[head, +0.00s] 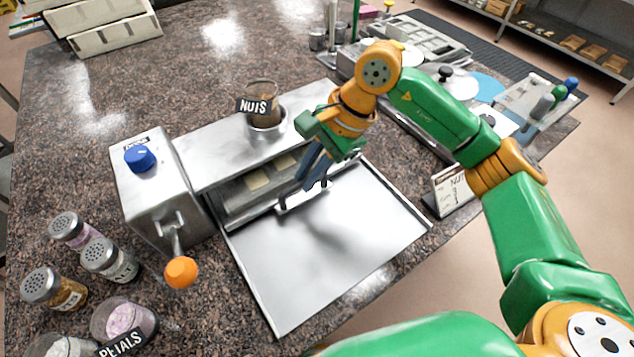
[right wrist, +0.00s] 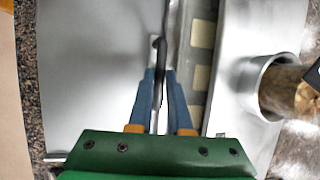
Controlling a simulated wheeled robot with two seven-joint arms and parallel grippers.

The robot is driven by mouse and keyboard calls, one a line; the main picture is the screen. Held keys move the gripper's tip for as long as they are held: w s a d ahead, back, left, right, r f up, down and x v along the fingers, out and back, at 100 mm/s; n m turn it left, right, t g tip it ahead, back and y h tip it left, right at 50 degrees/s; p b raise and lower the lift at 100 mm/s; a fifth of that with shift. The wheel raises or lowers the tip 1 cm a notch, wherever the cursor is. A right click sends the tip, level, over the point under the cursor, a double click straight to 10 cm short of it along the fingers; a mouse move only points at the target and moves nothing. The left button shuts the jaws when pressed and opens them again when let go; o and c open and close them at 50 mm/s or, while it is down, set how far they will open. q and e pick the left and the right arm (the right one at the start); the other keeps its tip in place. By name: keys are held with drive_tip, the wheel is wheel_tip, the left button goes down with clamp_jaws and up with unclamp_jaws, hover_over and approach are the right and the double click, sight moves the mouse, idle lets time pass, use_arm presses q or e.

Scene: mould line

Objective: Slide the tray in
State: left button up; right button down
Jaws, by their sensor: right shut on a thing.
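The tray (head: 236,193) is a grey metal tray with cream squares in it. It lies mostly under the hood of the metal machine (head: 225,152), and its front edge shows at the opening. A dark bar handle stands on a pale plate (head: 303,199) at the tray's front. My right gripper (head: 309,185) is shut on that handle, fingers pointing down. The right wrist view shows the handle (right wrist: 160,60) between the blue fingertips and the squares of the tray (right wrist: 204,58) beside it. The tray's far part is hidden under the hood. My left gripper is not in view.
A bare metal shelf (head: 330,250) with low rims lies in front of the opening. A lever with an orange knob (head: 181,272) stands at its left. A nuts cup (head: 262,108) sits atop the machine. Shaker jars (head: 108,260) stand at lower left, a sign card (head: 452,190) at right.

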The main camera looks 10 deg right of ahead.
drive_tip(key=shift+w+a, duration=0.1)
drive_tip(key=shift+w, duration=0.25)
drive_tip(key=shift+r, duration=0.1)
drive_tip(key=c, duration=0.8)
unclamp_jaws()
drive_tip(key=shift+w, duration=0.1)
drive_tip(key=shift+c, duration=0.2)
drive_tip(key=shift+w+a, duration=0.1)
drive_tip(key=shift+a, duration=0.05)
drive_tip(key=b+v, duration=0.1)
drive_tip(key=v, duration=0.6)
